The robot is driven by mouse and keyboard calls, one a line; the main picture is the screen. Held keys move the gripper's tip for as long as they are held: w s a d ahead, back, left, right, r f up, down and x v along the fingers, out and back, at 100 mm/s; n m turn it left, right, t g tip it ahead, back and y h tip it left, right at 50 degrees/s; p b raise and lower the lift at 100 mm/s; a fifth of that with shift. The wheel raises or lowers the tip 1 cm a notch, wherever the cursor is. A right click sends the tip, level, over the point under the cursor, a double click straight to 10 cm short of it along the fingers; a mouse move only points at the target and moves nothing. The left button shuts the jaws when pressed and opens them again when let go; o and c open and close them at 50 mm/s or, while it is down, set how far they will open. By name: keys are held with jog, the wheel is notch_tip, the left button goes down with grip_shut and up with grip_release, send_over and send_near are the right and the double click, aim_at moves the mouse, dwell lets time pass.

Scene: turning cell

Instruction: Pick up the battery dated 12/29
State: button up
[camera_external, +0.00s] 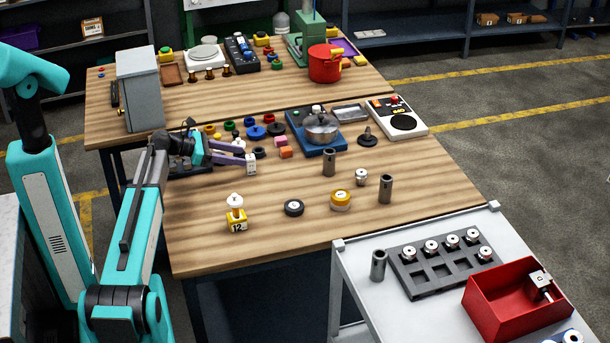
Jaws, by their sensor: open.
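I cannot make out a 12/29 date on anything at this size. A small white block with dark marks (251,165) stands on the wooden table right at my fingertips. It may be the battery, but I cannot tell. My gripper (243,153), with purple fingers, is open and low over the table. Whether the fingers touch or straddle the white block is unclear. A yellow cube marked 12 (237,224) stands nearer the front, with a white-topped piece (235,201) on it.
Dark cylinders (329,162) (386,189), a yellow round piece (341,200) and a black disc (294,208) stand to the right. Colored rings (256,132) and a blue machine (318,130) lie behind. A grey cabinet (139,88) stands left. A red bin (518,300) sits front right.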

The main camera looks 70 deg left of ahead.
aim_at(251, 165)
jog(key=shift+x, duration=1.95)
jog(key=shift+p, duration=0.3)
jog(key=p+x, duration=0.1)
jog(key=x, duration=0.3)
jog(key=shift+w+r+p, duration=0.15)
jog(key=shift+r+p, duration=0.05)
jog(key=shift+p, duration=0.15)
jog(key=shift+w+d+f, duration=0.15)
jog(key=shift+w+f, duration=0.1)
jog(key=shift+w, duration=0.2)
grip_shut()
jog(key=shift+r, duration=0.2)
